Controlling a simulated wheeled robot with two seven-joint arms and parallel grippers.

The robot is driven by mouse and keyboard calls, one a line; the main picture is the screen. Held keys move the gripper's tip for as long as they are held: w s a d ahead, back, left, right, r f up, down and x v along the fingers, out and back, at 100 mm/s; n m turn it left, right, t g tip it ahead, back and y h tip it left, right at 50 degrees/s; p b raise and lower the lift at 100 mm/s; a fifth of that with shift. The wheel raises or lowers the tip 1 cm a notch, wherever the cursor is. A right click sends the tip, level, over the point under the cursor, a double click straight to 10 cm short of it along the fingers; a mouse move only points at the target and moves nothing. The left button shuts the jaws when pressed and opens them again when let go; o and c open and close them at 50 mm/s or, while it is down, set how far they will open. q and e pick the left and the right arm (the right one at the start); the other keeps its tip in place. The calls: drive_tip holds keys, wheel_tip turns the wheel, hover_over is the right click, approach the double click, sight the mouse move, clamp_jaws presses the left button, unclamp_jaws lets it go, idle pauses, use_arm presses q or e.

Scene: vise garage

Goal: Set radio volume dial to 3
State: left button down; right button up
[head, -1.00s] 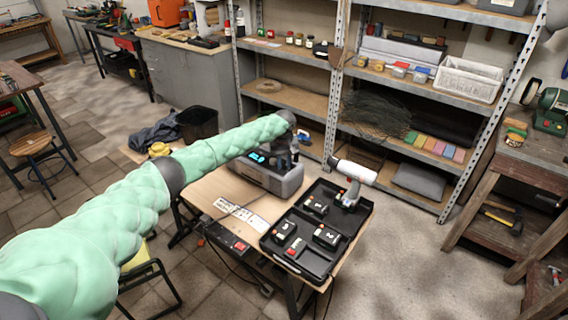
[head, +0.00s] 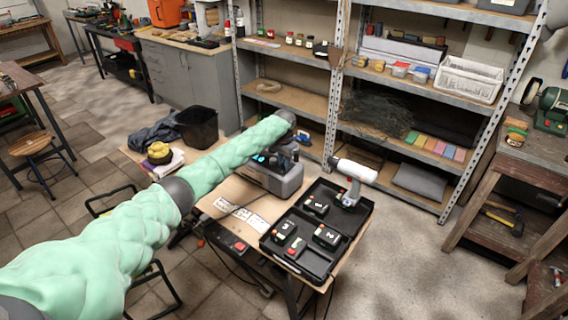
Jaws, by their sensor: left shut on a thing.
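The radio (head: 275,181) is a grey box with a small lit blue display, standing at the back of the wooden table. My left arm reaches in from the left, and my left gripper (head: 287,152) is at the radio's top, pointing down. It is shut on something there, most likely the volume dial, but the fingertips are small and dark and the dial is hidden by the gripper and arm. The dial's setting cannot be read. My right gripper does not show.
A black open case (head: 318,228) with several numbered battery packs and a white and grey drill (head: 354,176) lies right of the radio. A paper strip (head: 240,211) and a cable lie in front. Metal shelves (head: 300,100) stand behind.

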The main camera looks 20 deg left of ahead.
use_arm(q)
drive_tip(key=m, duration=0.5)
drive_tip(key=shift+m+b, duration=0.3)
drive_tip(key=shift+b, duration=0.05)
drive_tip(key=shift+m, duration=1.6)
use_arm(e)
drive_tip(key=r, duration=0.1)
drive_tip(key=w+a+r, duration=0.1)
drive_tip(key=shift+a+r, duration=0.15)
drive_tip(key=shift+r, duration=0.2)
use_arm(q)
drive_tip(key=shift+r, duration=0.1)
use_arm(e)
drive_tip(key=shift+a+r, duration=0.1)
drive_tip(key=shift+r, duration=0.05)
